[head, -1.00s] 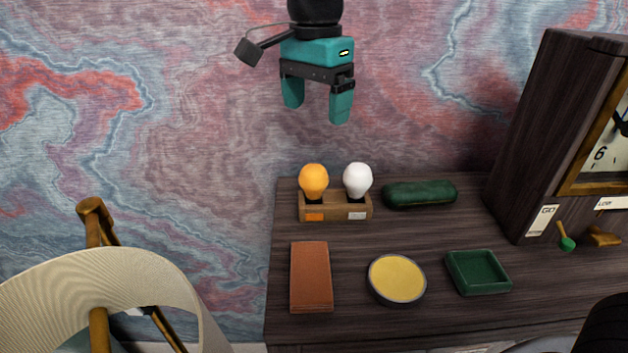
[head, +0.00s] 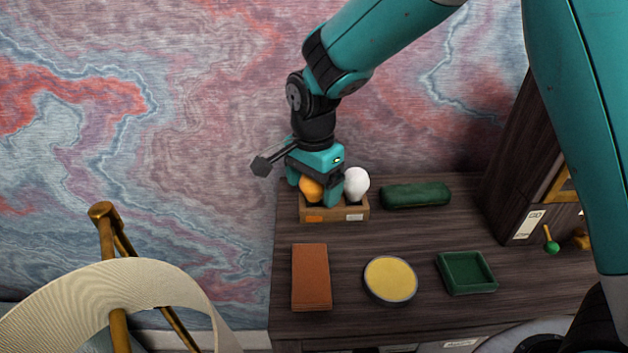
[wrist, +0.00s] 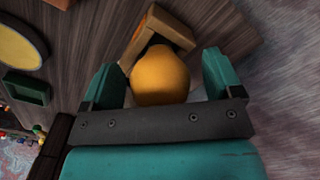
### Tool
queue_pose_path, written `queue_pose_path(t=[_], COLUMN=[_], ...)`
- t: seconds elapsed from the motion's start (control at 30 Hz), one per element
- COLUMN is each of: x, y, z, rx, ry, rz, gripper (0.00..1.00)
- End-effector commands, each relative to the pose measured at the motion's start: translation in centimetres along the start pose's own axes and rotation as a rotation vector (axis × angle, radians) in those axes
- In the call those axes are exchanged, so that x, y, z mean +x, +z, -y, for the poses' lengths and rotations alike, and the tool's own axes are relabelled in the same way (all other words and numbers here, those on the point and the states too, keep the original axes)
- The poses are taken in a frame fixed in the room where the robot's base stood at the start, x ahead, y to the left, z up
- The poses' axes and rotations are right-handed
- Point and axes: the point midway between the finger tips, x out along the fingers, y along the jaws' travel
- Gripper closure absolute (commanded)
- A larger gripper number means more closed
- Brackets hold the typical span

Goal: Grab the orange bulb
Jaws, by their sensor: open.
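The orange bulb (head: 311,190) stands in the left spot of a wooden holder (head: 334,214) at the back left of the desk. The white bulb (head: 356,183) stands in the right spot. My gripper (head: 312,196) is open and lowered over the orange bulb, with one finger on each side of it. The right finger is between the two bulbs. In the wrist view the orange bulb (wrist: 160,77) sits between the open fingers (wrist: 160,82), with a gap at the left one. The bulb's top is partly hidden by my gripper in the head view.
A dark green case (head: 415,195) lies right of the holder. A brown leather pad (head: 311,278), a yellow round dish (head: 390,279) and a green tray (head: 467,272) lie in front. A dark clock cabinet (head: 508,190) stands at right, partly behind my arm.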

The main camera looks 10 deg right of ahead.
Motion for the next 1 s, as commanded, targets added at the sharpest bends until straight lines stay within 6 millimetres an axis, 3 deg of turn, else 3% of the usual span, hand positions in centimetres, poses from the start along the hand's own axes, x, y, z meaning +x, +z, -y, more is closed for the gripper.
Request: queue_pose_path(t=[0.2, 0.4, 0.43, 0.8, 1.0], x=[0.1, 0.1, 0.1, -0.1, -1.4], y=[0.0, 0.0, 0.0, 0.0, 0.0], z=[0.0, 0.0, 0.0, 0.0, 0.1], rx=[0.0, 0.0, 0.0, 0.0, 0.0], ry=[-0.001, -0.001, -0.001, -0.001, -0.004], rz=[0.0, 0.0, 0.0, 0.0, -0.001], gripper=[0.17, 0.63, 0.67, 0.67, 0.67])
